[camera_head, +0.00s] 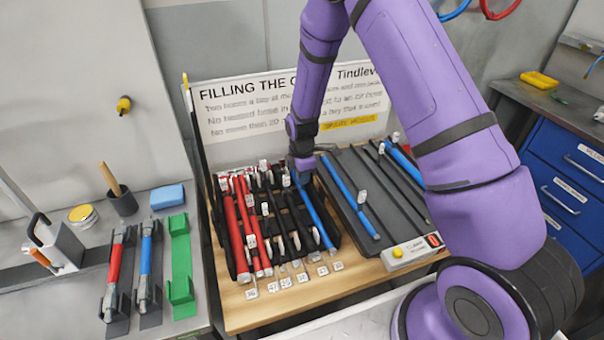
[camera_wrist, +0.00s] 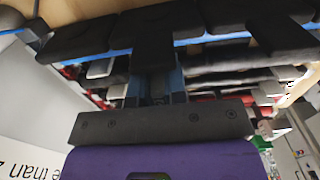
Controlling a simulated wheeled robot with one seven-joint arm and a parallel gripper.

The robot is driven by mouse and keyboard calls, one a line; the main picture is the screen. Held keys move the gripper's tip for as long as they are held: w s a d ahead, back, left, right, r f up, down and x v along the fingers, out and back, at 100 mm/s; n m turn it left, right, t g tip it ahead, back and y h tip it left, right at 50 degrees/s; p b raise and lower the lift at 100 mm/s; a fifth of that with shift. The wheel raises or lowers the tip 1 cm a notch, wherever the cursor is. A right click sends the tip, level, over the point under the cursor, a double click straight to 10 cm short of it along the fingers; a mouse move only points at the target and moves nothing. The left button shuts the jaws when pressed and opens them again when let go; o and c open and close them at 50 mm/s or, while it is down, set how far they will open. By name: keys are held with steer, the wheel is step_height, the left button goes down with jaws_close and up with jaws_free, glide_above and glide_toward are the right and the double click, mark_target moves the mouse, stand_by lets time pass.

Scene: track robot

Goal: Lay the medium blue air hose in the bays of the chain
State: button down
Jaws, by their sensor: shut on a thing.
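The chain (camera_head: 231,262) is a black open frame of side-by-side bays on a wooden board. A blue hose (camera_head: 316,216) lies lengthwise in its right-hand part. My gripper (camera_head: 302,176) is at the far end of this hose, pointing down and shut on it; the fingertips are mostly hidden by my wrist in the head view. In the wrist view, my gripper (camera_wrist: 158,88) reaches between black chain bars, and the blue hose (camera_wrist: 212,41) shows beneath them on both sides. Red and black lines lie in bays further left. I cannot tell the hose's size for certain.
A grey rack (camera_head: 384,211) right of the chain holds another blue hose (camera_head: 349,196), black lines and a thicker blue hose (camera_head: 402,161). A clamp box (camera_head: 412,252) stands at its front. A sign (camera_head: 237,108) stands behind. Small numbered tags line the board's front.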

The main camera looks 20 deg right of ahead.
steer(key=c, duration=1.1)
jaws_free()
step_height(320, 180, up, 11)
steer(key=shift+f, duration=0.1)
